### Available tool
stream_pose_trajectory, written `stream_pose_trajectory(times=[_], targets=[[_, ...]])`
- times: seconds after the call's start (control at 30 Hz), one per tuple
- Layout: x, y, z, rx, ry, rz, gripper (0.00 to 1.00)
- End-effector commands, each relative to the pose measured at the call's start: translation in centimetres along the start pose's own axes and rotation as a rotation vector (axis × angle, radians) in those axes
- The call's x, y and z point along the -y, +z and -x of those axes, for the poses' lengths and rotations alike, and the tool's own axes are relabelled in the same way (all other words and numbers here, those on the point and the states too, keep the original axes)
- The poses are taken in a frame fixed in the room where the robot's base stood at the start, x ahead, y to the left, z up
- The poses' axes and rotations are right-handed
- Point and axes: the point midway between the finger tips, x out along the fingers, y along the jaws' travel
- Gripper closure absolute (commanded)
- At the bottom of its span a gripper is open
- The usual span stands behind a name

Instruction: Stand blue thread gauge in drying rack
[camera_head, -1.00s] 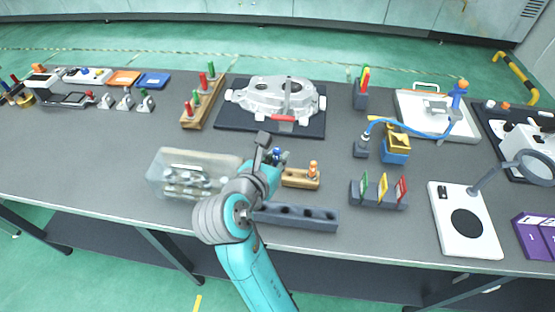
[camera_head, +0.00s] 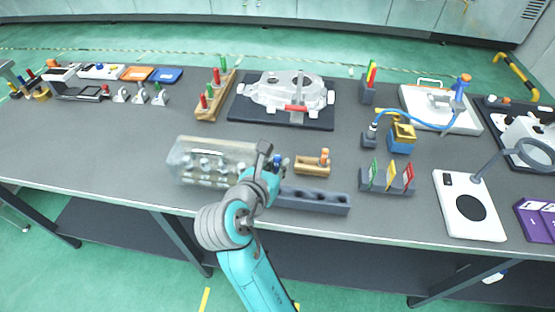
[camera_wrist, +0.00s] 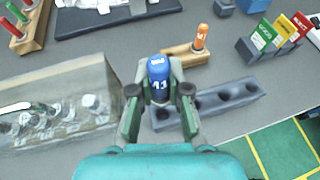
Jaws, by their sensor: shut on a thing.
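My gripper (camera_wrist: 159,94) is shut on the blue thread gauge (camera_wrist: 158,72), which has white lettering on it and points up between the fingers. In the head view the gauge (camera_head: 277,161) shows as a small blue spot beside my gripper (camera_head: 268,160). The drying rack appears to be the dark grey bar (camera_head: 318,201) with a row of round holes; it also shows in the wrist view (camera_wrist: 250,97). The gauge overlaps the rack's left end in the wrist view. Its lower end is hidden, so I cannot tell whether it touches the rack. The visible holes look empty.
A wooden block (camera_head: 308,170) holding an orange gauge (camera_head: 324,157) stands just behind the rack. A clear bin (camera_head: 196,151) of metal parts is close on the left. A grey stand (camera_head: 388,186) with coloured tags is to the right. The table's front edge lies near.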

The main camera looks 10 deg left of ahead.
Motion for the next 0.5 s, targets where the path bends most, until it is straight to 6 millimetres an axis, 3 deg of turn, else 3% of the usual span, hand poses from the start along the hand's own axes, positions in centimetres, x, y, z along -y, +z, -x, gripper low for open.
stream_pose_trajectory(times=[0.5], targets=[[0.0,-3.4,-1.4,0.000,0.000,0.000,1.00]])
